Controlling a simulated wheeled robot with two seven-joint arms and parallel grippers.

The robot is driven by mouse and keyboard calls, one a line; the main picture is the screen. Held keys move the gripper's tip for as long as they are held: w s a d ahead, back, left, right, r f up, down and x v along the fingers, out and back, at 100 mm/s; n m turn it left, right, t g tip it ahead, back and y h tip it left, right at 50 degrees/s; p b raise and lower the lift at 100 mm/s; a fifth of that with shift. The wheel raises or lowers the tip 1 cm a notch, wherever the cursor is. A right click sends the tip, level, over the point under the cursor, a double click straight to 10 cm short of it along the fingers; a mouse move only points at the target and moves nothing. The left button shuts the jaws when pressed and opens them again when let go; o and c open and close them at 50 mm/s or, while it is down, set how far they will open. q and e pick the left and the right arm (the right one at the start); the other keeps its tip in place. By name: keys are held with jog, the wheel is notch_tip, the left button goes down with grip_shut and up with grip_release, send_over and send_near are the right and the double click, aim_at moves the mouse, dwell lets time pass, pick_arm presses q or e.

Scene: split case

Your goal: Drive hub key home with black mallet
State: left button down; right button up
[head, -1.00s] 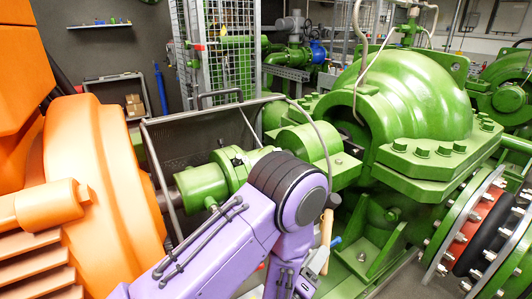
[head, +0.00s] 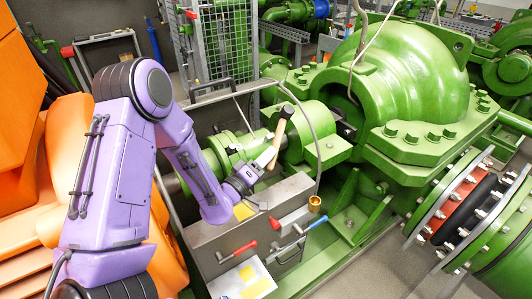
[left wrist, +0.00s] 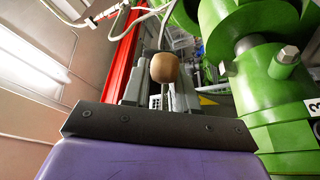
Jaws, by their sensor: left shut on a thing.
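My left gripper (head: 247,178) is shut on the wooden handle of the mallet (head: 273,150). The mallet is raised and tilted, with its small dark head (head: 287,111) at the upper end, in front of the green shaft coupling. In the left wrist view the handle's rounded wooden butt (left wrist: 165,68) shows between the two grey fingers of the left gripper (left wrist: 160,92). The green coupling hub (head: 222,152) lies behind and left of the mallet. I cannot make out the hub key. My right gripper is not in view.
A grey cabinet (head: 212,240) stands below the gripper, with a red-handled tool (head: 240,250), a blue-handled tool (head: 293,231) and a brass cup (head: 315,204) at it. The green pump casing (head: 400,75) is on the right. An orange machine (head: 30,240) is at left.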

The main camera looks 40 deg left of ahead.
pick_arm(q)
jog(key=f+b, duration=0.1)
jog(key=a+f+b, duration=0.2)
jog(key=f+b, duration=0.1)
jog(key=shift+w+a+f, duration=0.1)
jog(key=shift+w+a, duration=0.15)
jog(key=shift+w, duration=0.1)
dwell(0.4)
